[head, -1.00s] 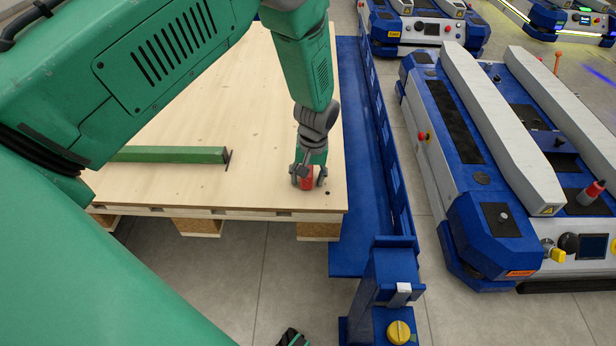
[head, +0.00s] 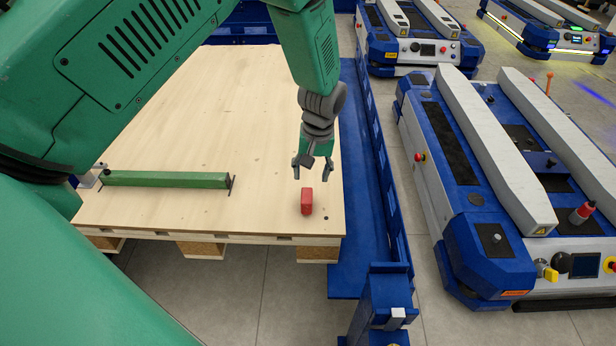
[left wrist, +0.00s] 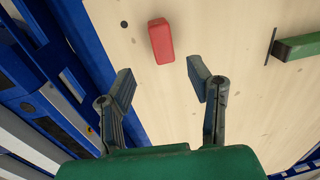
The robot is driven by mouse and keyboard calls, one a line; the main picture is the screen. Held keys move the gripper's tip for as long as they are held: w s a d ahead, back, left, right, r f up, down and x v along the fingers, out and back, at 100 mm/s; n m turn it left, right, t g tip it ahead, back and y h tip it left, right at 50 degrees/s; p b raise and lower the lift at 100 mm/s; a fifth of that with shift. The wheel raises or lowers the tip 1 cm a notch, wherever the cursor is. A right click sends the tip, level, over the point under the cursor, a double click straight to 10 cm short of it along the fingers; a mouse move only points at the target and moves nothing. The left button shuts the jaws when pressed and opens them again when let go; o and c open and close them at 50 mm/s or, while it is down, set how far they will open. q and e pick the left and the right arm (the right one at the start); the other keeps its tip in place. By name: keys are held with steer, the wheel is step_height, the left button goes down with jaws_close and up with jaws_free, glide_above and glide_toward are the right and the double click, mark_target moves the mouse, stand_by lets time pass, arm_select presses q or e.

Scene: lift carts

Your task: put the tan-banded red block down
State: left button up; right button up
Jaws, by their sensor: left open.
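The red block (head: 307,201) stands on the light wooden pallet top (head: 200,130), near its front right corner. No tan band can be made out on it. In the left wrist view the red block (left wrist: 161,41) lies beyond the fingertips, with a gap between. My left gripper (head: 312,170) is open and empty, above and just behind the block. Its two spread fingers also show in the left wrist view (left wrist: 160,78). My right gripper is not in view.
A green bar (head: 165,180) lies on the pallet to the left of the block. A blue frame rail (head: 385,180) runs along the pallet's right side. A blue and white lift cart (head: 490,170) stands further right. The pallet behind the block is clear.

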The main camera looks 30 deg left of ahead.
arm_select(q)
steer(key=shift+r, duration=0.2)
steer(key=s+f+m, duration=0.3)
steer(key=s+f, duration=0.7)
steer(key=s, duration=0.3)
steer(key=s+d+m+t, duration=0.1)
steer(key=s+d+m, duration=0.1)
steer(key=s, duration=1.5)
steer(key=shift+s+d+f+m+h, duration=0.2)
steer(key=shift+s+f+m+h, duration=0.15)
steer(key=shift+m, duration=0.55)
